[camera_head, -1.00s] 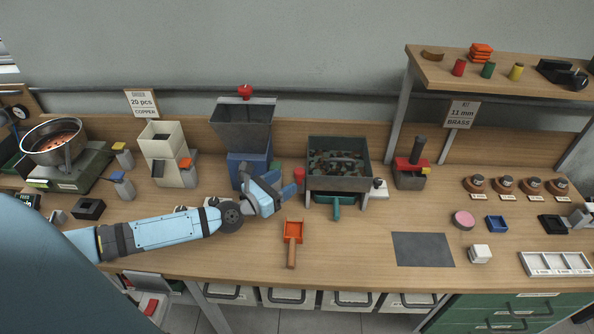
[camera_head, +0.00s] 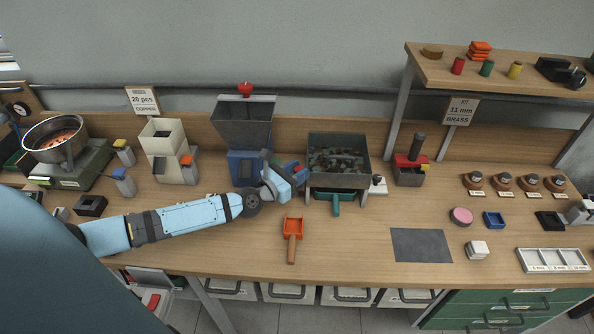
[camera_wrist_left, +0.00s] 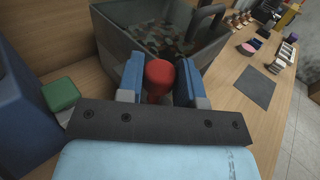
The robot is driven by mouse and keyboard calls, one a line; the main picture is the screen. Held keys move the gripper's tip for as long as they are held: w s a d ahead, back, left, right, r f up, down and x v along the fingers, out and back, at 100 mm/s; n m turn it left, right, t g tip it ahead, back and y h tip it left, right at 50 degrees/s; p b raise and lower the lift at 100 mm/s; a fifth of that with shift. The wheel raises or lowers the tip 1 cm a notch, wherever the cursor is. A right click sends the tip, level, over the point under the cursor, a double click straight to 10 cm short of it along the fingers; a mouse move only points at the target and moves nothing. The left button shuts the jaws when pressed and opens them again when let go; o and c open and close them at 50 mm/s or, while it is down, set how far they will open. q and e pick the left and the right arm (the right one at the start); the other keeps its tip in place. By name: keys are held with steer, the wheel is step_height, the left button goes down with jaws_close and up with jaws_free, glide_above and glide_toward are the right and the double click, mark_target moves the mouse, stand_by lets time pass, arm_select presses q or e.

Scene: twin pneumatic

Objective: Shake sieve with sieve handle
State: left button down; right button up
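The sieve (camera_head: 370,172) is a grey open-topped box on legs at mid-table, with many dark pieces lying in it. Its near wall also shows in the left wrist view (camera_wrist_left: 120,45). The red sieve handle (camera_wrist_left: 159,74) stands at its left side as a rounded knob. My left gripper (camera_wrist_left: 160,78) has its two blue fingers one on each side of this knob, very close to it; whether they press on it is unclear. In the head view my left gripper (camera_head: 294,170) is beside the sieve's left wall and largely hides the handle. My right gripper is not in view.
A hopper (camera_head: 242,125) on a blue base stands close left of my gripper, with a green block (camera_wrist_left: 61,94) by it. A teal scoop (camera_head: 336,206) lies below the sieve. An orange scoop (camera_head: 292,230) lies in front. A grey mat (camera_head: 421,246) lies right.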

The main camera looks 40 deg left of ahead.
arm_select(q)
steer(key=shift+s+d+f, duration=0.1)
steer(key=shift+s, duration=0.25)
steer(key=c, duration=0.8)
jaws_free()
steer(key=shift+b+v, duration=1.85)
steer(key=shift+v, duration=5.1)
